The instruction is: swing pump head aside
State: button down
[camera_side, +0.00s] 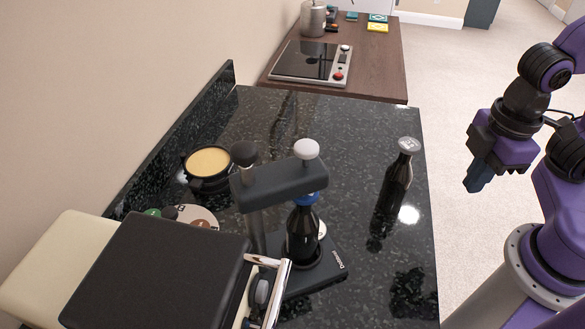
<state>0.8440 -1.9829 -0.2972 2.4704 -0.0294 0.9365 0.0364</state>
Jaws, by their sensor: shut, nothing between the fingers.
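The pump head (281,186) is a dark grey horizontal arm with a white knob (306,149) on its right end and a dark knob (244,153) on its left end, above the post. It sits over a dark bottle (303,236) with a blue top, which stands on the black pump base (325,268). Whether the head touches the bottle top cannot be told. My gripper (473,186) is shut and empty. It hangs off the right side of the counter, well apart from the pump.
A pan with yellow contents (208,163) is left of the pump. A black-lidded appliance (160,272) fills the front left. The counter's back middle is clear.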

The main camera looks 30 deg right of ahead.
jog(key=s+a+r+n+t+y, duration=0.1)
jog(key=a+r+t, duration=0.1)
jog(key=a+r, duration=0.55)
jog(key=s+a+r+t+y, duration=0.15)
jog(key=a+r, duration=0.25)
jog(key=a, duration=0.6)
jog(key=a+r+n+t+y, duration=0.1)
jog(key=a+r+t, duration=0.2)
jog(key=a+r, duration=0.35)
send_near(293, 197)
notch_tip(293, 197, down, 3)
jog(key=w+a, duration=0.1)
jog(key=a, duration=0.1)
jog(key=shift+w+d+f+g, duration=0.1)
jog(key=shift+w+d+g, duration=0.05)
jog(key=shift+w, duration=0.25)
jog(key=shift+w+d+f+g, duration=0.1)
jog(key=shift+w+d, duration=0.05)
jog(key=shift+w, duration=0.3)
